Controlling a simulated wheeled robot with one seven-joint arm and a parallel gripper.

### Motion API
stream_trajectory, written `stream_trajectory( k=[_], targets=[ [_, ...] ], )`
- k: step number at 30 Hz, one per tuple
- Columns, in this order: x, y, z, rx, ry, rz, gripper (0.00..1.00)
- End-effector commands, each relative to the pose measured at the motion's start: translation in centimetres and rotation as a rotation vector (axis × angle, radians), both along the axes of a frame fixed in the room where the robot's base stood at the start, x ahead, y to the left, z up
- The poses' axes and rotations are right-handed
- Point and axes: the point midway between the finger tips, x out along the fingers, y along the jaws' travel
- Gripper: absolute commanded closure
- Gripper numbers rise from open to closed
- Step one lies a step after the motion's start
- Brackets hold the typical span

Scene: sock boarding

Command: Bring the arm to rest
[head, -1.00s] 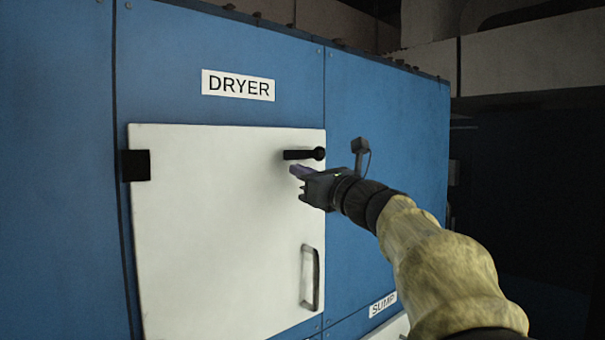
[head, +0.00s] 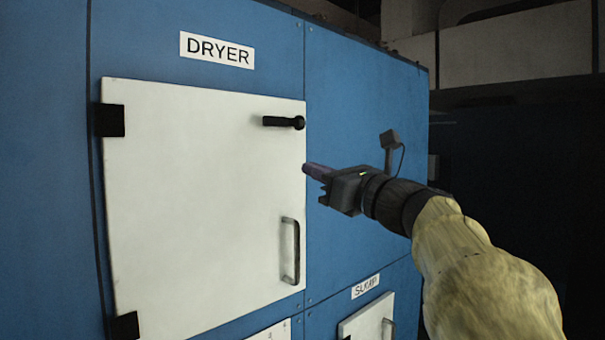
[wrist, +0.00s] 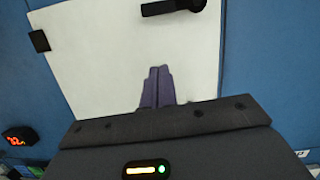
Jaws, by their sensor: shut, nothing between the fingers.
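My gripper (head: 308,169) is shut and empty, its purple-grey fingers together in front of the dryer's right side. It also shows in the wrist view (wrist: 158,70), with the fingers side by side and pointing at the white door. The white dryer door (head: 190,200) looks shut in the blue dryer front (head: 360,110). Its black lever handle (head: 283,122) lies level, above and left of my fingertips. A grey pull handle (head: 290,251) sits lower on the door. I cannot tell how far the fingers are from the door.
A smaller white door (head: 366,322) under a SUMP label (head: 365,286) is at the lower right. A red lit display (wrist: 18,136) shows at the left in the wrist view. Dark space lies right of the blue cabinet.

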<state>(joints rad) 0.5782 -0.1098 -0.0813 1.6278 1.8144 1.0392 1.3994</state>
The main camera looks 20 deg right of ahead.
Motion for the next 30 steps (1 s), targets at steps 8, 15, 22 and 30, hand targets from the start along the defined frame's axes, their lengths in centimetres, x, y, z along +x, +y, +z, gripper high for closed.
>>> stream_trajectory(
  k=[8,15,22,30],
  targets=[
    [-0.1,-0.3,0.0,0.0,0.0,-0.005,1.0],
    [0.1,-0.2,-0.4,-0.011,0.01,-0.007,1.0],
    [2.7,1.6,-8.2,-0.22,0.165,-0.018,1.0],
    [3.2,5.6,-24.3,-0.781,0.405,0.105,1.0]
  ],
)
